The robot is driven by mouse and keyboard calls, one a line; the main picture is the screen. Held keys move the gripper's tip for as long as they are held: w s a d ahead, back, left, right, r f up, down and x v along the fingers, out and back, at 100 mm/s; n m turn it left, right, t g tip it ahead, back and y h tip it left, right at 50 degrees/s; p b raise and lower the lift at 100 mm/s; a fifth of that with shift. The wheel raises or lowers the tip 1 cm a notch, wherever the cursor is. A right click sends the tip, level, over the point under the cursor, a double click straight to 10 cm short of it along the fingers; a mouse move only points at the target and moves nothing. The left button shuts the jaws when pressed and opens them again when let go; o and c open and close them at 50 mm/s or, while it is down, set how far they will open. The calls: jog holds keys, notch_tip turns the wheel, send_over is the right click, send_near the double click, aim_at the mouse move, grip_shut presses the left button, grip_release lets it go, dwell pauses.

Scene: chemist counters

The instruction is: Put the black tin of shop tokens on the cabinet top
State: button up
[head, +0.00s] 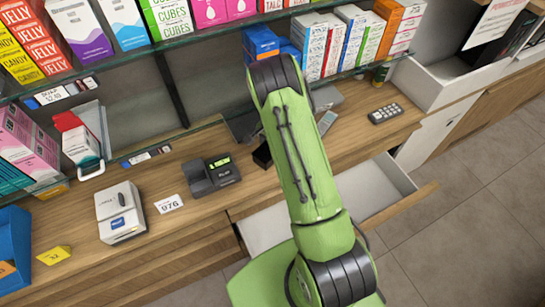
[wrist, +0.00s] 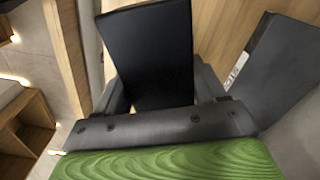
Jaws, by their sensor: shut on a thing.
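The black tin (wrist: 150,45) fills the middle of the wrist view, a dark block standing between the two grey fingers. My gripper (wrist: 158,85) is shut on it. In the head view my green arm hides the gripper and most of the tin; a small black part (head: 262,156) shows just left of the arm. The wooden cabinet top (head: 290,165) runs under the shelves, and its wood also shows behind the tin in the wrist view (wrist: 218,35). I cannot tell whether the tin touches the wood.
A white-lined drawer (head: 385,195) stands open in the front below my arm. A dark grey box-like thing (wrist: 275,60) is close right of the gripper. A card terminal (head: 210,175), a white device (head: 119,212) and a remote (head: 385,113) lie on the top. Glass shelves of boxes hang above.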

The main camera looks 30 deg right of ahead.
notch_tip(320, 180, down, 5)
jog(key=shift+r+b, duration=0.1)
jog(key=shift+b, duration=1.05)
jog(key=shift+r, duration=0.2)
jog(key=shift+c, duration=0.7)
jog(key=shift+f, duration=0.25)
jog(key=o, duration=1.6)
jog(key=shift+r, duration=0.1)
jog(key=shift+c, duration=0.2)
jog(key=shift+r, duration=0.1)
notch_tip(320, 180, up, 8)
jog(key=p, duration=0.4)
jog(key=shift+f, duration=0.2)
